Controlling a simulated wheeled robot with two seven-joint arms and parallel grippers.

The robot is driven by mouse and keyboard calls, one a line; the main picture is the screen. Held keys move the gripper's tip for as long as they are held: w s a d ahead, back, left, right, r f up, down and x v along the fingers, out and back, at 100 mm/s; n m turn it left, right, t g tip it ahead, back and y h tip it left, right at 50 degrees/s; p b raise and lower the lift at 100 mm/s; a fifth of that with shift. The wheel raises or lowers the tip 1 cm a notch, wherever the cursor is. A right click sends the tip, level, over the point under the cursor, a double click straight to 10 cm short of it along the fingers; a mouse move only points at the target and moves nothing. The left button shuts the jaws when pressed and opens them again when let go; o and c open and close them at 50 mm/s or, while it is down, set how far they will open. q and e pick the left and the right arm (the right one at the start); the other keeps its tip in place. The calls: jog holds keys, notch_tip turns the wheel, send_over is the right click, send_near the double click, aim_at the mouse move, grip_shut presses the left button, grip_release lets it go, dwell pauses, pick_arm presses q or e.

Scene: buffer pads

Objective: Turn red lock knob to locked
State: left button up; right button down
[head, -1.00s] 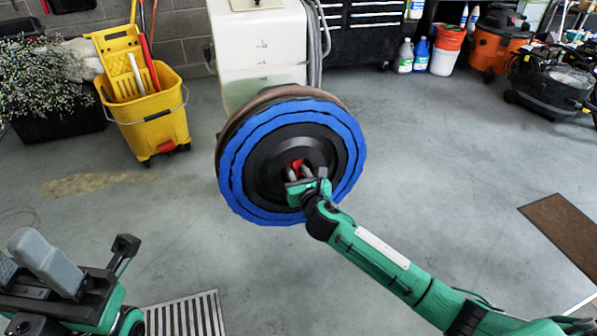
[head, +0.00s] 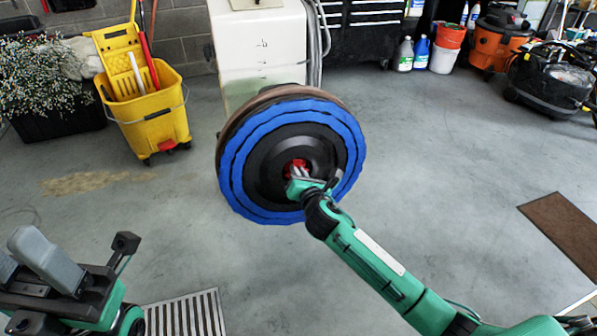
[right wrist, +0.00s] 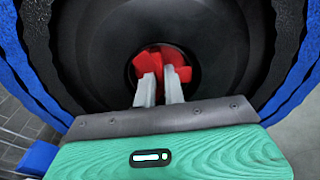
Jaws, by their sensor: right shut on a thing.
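The red lock knob (head: 294,168) sits at the centre of a round black disc with a wavy blue pad ring (head: 233,172) facing me. My right gripper (head: 299,174) reaches in from the lower right and is shut on the knob. In the right wrist view the knob (right wrist: 163,66) shows red lobes around the two grey fingers (right wrist: 159,88), which stand close together in the dark hub; the part between and behind the fingers is hidden. My left gripper (head: 85,258) is at the lower left, away from the disc; its fingers' opening is unclear.
A white machine body (head: 262,50) with a hose stands behind the disc. A yellow mop bucket (head: 150,112) is at the left, a floor grate (head: 185,315) at the lower left, a brown mat (head: 565,235) at the right. The floor right of the disc is clear.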

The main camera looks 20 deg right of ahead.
jog(key=shift+m, duration=0.7)
jog(key=m, duration=0.6)
jog(key=shift+m+p, duration=0.4)
